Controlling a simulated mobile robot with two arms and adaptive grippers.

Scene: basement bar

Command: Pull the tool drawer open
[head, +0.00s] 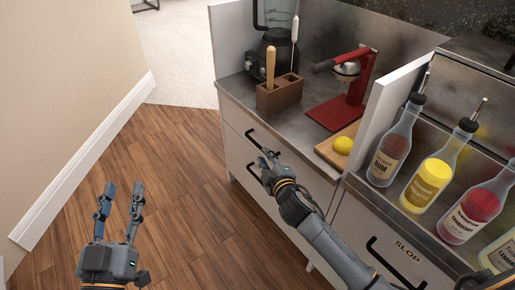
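The white cabinet below the counter has two stacked drawer fronts, an upper one (236,121) and a lower one (233,151). Both look closed. No label shows on them, so I cannot tell which is the tool drawer. The upper drawer has a black bar handle (254,137), and the lower has another (252,171). My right gripper (267,157) is at the cabinet front, close to the upper handle. I cannot tell whether it touches the handle or how far its fingers are apart. My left gripper (121,190) is open and empty above the floor, left of the cabinet.
On the counter stand a blender (272,42), a wooden utensil holder (279,97), a red press (357,85) and a board with a lemon (344,144). Bottles (427,184) stand at right above a front marked SLOP (407,249). Wood floor (165,160) is clear.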

